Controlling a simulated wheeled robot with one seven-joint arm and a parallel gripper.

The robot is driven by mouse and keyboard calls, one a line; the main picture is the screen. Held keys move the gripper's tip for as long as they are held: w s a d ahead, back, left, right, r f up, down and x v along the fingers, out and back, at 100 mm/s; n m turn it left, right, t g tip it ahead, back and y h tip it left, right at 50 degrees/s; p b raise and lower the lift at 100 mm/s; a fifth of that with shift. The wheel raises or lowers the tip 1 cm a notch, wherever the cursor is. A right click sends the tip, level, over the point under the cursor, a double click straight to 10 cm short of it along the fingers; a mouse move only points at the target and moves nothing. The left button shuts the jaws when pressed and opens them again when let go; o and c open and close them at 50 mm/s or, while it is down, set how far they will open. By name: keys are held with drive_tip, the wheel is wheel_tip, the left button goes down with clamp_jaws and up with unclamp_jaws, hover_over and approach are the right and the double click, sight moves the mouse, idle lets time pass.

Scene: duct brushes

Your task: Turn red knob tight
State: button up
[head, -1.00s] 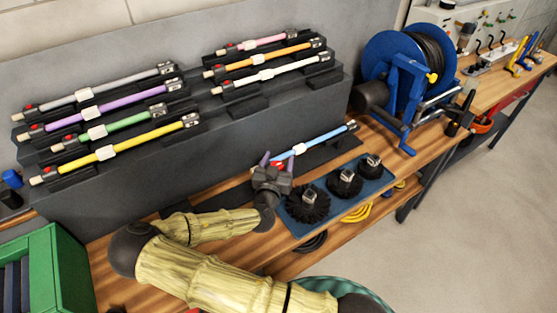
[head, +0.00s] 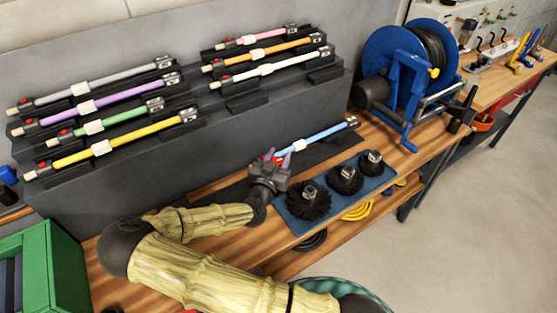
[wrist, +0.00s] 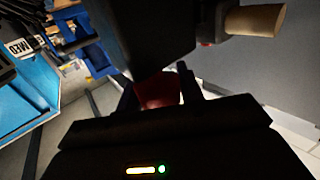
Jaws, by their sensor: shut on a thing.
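A blue rod (head: 325,135) with a white collar (head: 299,146) and a metal far end lies low on the bench, in front of the dark rack. Its near end is mostly hidden by my gripper. My gripper (head: 277,157) is at that near end, with a bit of red between its purple fingertips. In the wrist view my gripper (wrist: 160,80) is shut on a red knob (wrist: 158,92). A dark block hides part of the knob. A pale round rod end (wrist: 255,20) shows at the upper right there. Whether the knob is tight cannot be told.
Several coloured rods with red knobs rest on the stepped rack (head: 225,130) behind. Black round brushes stand on a blue mat (head: 330,215) to the right of my gripper. A blue reel (head: 395,70) stands farther right, and a green box (head: 75,260) at lower left.

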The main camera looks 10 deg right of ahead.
drive_tip(key=shift+f+m+g+h+b, duration=0.2)
drive_tip(key=shift+m+g+h+b, duration=0.75)
drive_tip(key=shift+h+b, duration=0.3)
drive_tip(key=shift+s+d+r+m+g+h+b, duration=0.15)
drive_tip(key=shift+m+g+h+b, duration=0.25)
drive_tip(key=shift+m+g+h, duration=0.4)
drive_tip(key=shift+s+d+m+g+h+b, duration=0.1)
drive_tip(key=shift+m+g+h+b, duration=0.4)
drive_tip(key=shift+m+g, duration=0.3)
drive_tip(key=m+g+h, duration=0.1)
drive_tip(key=g, duration=0.1)
drive_tip(key=m+g, duration=0.2)
drive_tip(key=m+g+h, duration=0.1)
drive_tip(key=g, duration=0.2)
drive_tip(key=shift+s+d+m+h, duration=0.2)
drive_tip(key=shift+s+m+h, duration=0.05)
drive_tip(key=shift+m+h, duration=0.1)
drive_tip(key=m+g, duration=0.1)
drive_tip(key=g, duration=0.1)
drive_tip(key=m+g+b, duration=0.1)
drive_tip(key=g, duration=0.1)
drive_tip(key=m+g, duration=0.2)
drive_tip(key=shift+s+r+g, duration=0.1)
drive_tip(key=shift+s+g, duration=0.25)
drive_tip(key=shift+s, duration=0.05)
drive_tip(key=o, duration=1)
drive_tip(key=shift+a, duration=0.1)
